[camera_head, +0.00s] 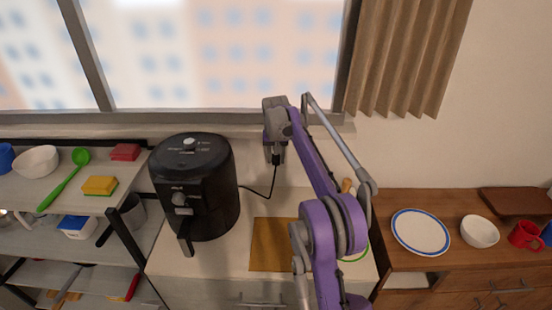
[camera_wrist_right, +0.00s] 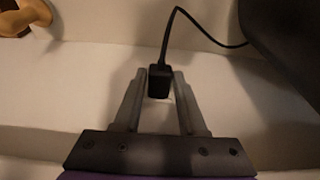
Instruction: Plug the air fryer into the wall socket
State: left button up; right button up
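The black air fryer (camera_head: 195,185) stands upright on the white counter, left of centre in the head view. Its black cord (camera_head: 262,193) runs right and up to the plug (camera_head: 277,159). My right gripper (camera_head: 276,150) points down in front of the wall below the window sill. I cannot make out the wall socket in either view. My left gripper is not in view.
A tan board (camera_head: 270,245) lies on the counter, partly behind my right arm. A shelf (camera_head: 80,200) with bowls and sponges stands at left. A wooden cabinet (camera_head: 460,265) at right carries a plate (camera_head: 420,231), a bowl (camera_head: 480,231) and a red mug (camera_head: 524,235).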

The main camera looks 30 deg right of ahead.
jog(key=o, duration=0.4)
jog(key=p+v, duration=0.1)
jog(key=v, duration=1)
jog(key=s+a+r+n+t, duration=0.1)
jog(key=s+a+r+n, duration=0.1)
jog(key=s+a, duration=0.45)
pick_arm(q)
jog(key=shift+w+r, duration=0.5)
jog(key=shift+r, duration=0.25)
pick_arm(e)
jog(key=s+a+f+n+t, duration=0.1)
jog(key=s+a+f, duration=0.3)
jog(key=s, duration=0.5)
jog(key=s+a+f+n+t+y, duration=0.1)
jog(key=s+a+f, duration=0.4)
jog(key=s+f, duration=0.2)
jog(key=s+a+f+n+t, duration=0.1)
jog(key=s+a+f, duration=0.4)
jog(key=s, duration=0.7)
jog(key=shift+a+f+n, duration=0.25)
jog(key=shift+n, duration=0.35)
